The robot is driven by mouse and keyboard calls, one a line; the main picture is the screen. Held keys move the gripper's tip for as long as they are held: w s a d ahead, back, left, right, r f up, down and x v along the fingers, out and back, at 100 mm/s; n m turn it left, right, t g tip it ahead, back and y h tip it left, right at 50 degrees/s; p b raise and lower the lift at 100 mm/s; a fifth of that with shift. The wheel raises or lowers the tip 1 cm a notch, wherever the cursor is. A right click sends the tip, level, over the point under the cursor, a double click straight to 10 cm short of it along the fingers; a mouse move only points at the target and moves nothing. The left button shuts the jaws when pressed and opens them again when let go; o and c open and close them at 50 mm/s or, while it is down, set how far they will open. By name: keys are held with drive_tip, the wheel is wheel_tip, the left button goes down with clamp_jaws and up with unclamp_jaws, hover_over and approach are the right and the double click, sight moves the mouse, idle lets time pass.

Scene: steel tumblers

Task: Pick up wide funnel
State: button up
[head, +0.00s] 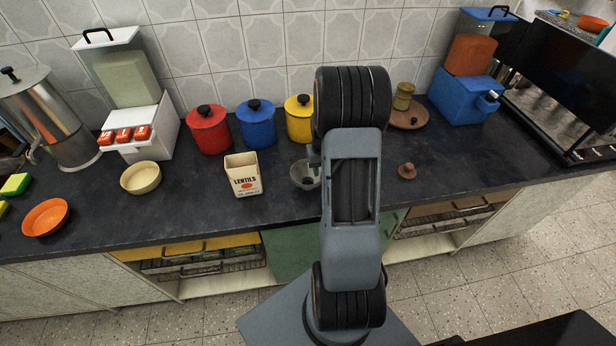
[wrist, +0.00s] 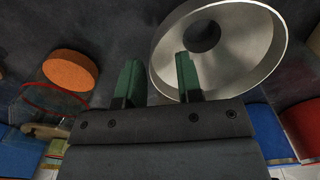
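The wide funnel (head: 304,177) is a grey metal cone on the dark counter, partly hidden behind my arm in the head view. In the wrist view the funnel (wrist: 248,55) fills the upper right, with its wide rim and dark central hole showing. My gripper (wrist: 158,62) has two green fingers set apart with nothing held between them. In the wrist view the right finger overlaps the inside of the funnel, and the left finger is outside its left rim. I cannot tell whether either finger touches it. In the head view my arm hides most of the gripper.
A lentils box (head: 243,175) stands left of the funnel. Red (head: 208,130), blue (head: 257,124) and yellow (head: 299,119) canisters stand behind. A small brown knobbed object (head: 406,171) lies to the right. A cream bowl (head: 141,178) is further left. The counter's front right is clear.

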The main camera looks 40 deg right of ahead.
drive_tip(key=shift+c, duration=0.3)
clamp_jaws()
